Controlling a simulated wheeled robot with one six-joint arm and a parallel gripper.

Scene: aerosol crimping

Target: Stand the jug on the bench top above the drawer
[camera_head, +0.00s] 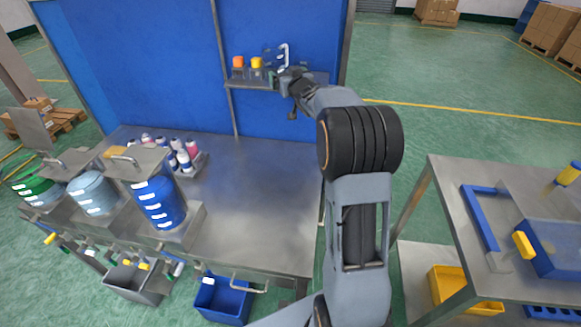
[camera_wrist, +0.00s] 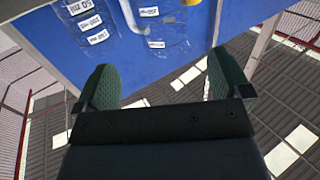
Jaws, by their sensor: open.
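A clear jug with a pale handle (camera_head: 284,54) stands on the small shelf (camera_head: 245,85) on the blue back panel. In the wrist view, two clear labelled vessels show at the top: one at left (camera_wrist: 90,22) and one nearer the middle (camera_wrist: 165,28), with a pale handle (camera_wrist: 129,14) between them. My gripper (camera_head: 289,74) is at the shelf, close to the jug. Its two green fingers (camera_wrist: 160,64) are apart with nothing held between them. The bench top (camera_head: 255,185) is bare in its middle and right. A handle (camera_head: 248,290) shows below its front edge.
Orange-capped (camera_head: 238,65) and yellow-capped (camera_head: 257,66) containers share the shelf. Several bottles (camera_head: 180,152) stand at the bench's back left. Green, pale and blue drums (camera_head: 157,200) line its left side. Another bench (camera_head: 455,185) stands at right.

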